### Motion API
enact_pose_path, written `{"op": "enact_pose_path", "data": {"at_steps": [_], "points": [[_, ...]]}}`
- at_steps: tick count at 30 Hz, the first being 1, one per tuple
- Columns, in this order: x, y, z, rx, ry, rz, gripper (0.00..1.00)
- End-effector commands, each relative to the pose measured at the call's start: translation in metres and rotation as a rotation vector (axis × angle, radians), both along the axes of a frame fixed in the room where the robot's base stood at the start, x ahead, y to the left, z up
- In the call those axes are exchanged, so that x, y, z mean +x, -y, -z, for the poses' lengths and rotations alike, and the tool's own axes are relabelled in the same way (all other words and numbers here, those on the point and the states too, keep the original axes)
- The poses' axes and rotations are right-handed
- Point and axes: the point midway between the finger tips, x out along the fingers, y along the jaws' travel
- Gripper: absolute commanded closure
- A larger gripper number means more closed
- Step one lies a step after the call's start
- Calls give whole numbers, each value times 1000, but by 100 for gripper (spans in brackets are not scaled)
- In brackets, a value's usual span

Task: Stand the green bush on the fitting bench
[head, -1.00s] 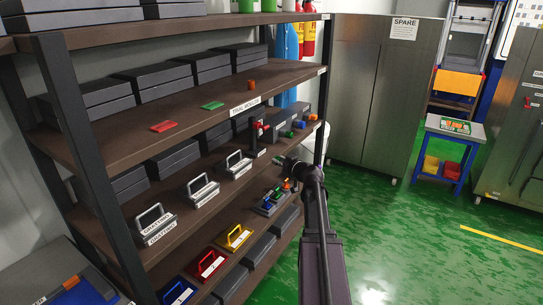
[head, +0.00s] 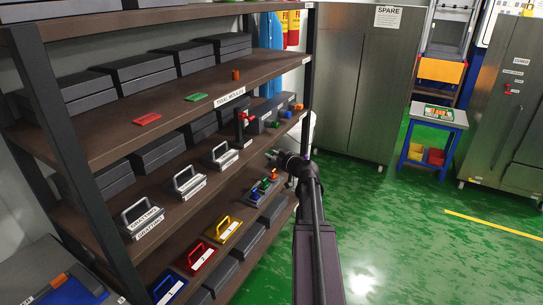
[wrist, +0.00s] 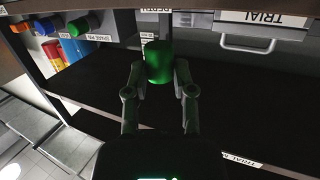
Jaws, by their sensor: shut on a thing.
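A green bush (wrist: 158,62), a short cylinder, stands upright between the two fingers of my gripper (wrist: 159,78) in the wrist view. My gripper is shut on it, in front of the rack's shelves. In the head view my gripper (head: 275,157) is small, at the end of my arm by the rack's right end; the bush in it cannot be made out there. No bench label is readable, so I cannot tell which surface is the fitting bench. A small blue table (head: 455,125) with a grey top stands at the right.
The rack (head: 110,145) holds dark boxes, handled pieces and small coloured parts. Another green part (wrist: 78,25) sits near a blue one on a shelf. A grey SPARE cabinet (head: 365,90) stands behind. Green floor (head: 390,235) right of my arm is clear.

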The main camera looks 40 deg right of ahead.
Motion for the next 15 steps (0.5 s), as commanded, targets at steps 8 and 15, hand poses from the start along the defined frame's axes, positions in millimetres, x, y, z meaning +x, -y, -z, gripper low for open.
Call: {"op": "enact_pose_path", "data": {"at_steps": [8, 15], "points": [[0, 1, -9, 0, 0, 1, 100], [0, 1, -33, 0, 0, 1, 100]]}}
